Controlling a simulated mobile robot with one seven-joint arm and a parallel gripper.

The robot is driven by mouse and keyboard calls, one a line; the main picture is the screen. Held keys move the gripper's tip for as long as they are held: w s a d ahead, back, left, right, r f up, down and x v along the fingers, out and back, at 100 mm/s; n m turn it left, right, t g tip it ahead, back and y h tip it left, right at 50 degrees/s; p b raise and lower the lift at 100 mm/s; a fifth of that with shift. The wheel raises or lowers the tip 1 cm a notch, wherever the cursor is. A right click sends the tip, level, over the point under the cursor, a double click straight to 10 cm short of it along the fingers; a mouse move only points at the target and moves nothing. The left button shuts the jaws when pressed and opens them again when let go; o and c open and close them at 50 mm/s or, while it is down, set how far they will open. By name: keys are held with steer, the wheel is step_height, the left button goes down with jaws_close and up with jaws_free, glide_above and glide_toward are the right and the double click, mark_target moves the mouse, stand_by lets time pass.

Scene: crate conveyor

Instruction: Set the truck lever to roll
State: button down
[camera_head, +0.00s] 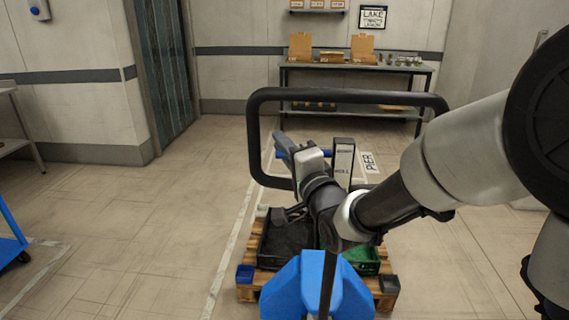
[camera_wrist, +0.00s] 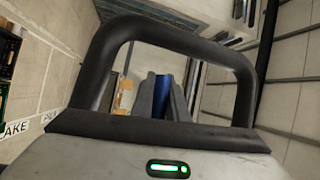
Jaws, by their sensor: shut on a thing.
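The blue truck (camera_head: 318,290) stands in front of me, with a large black handle loop (camera_head: 345,95) rising from it. A dark label post (camera_head: 343,165) inside the loop reads ROLL; the smaller word above it is too small to read. My gripper (camera_head: 298,150) is inside the loop, left of the post. In the wrist view my fingers (camera_wrist: 164,98) close around the blue lever (camera_wrist: 163,90). The lever's base is hidden behind my gripper.
A wooden pallet (camera_head: 246,293) carries a black crate (camera_head: 285,245) and a green crate (camera_head: 372,265) below my arm. A shelf table (camera_head: 350,68) with boxes stands at the back wall. The floor on the left is clear; a blue cart (camera_head: 10,235) is at the left edge.

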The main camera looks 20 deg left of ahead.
steer(key=shift+r+m, duration=0.5)
steer(key=shift+r, duration=0.05)
steer(key=c, duration=2)
jaws_free()
steer(key=shift+f, duration=0.1)
